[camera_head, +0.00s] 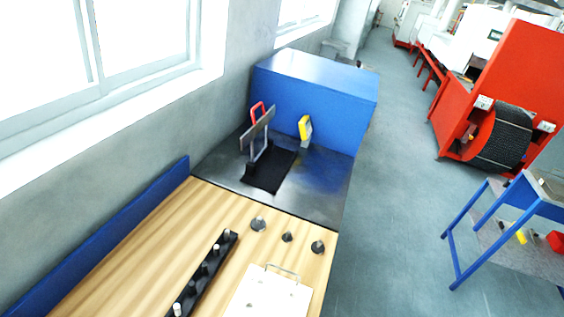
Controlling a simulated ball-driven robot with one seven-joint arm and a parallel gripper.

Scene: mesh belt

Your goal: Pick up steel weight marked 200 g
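Three small grey weights with knobs stand on the wooden bench top (135,245): a left one (258,224), a smaller middle one (287,237) and a right one (318,247). A black rack (196,287) beside them, to the lower left, holds several small pieces with pale or dark tops. No markings can be read at this size, so I cannot tell which piece is the 200 g steel weight. My gripper is not in view.
A white board with a wire clip (262,297) lies in front of the weights. Behind them is a dark plate (318,190) with a red-handled tool (257,135) and a yellow item (305,128). A blue box (318,90) stands behind. Open floor (395,220) lies right.

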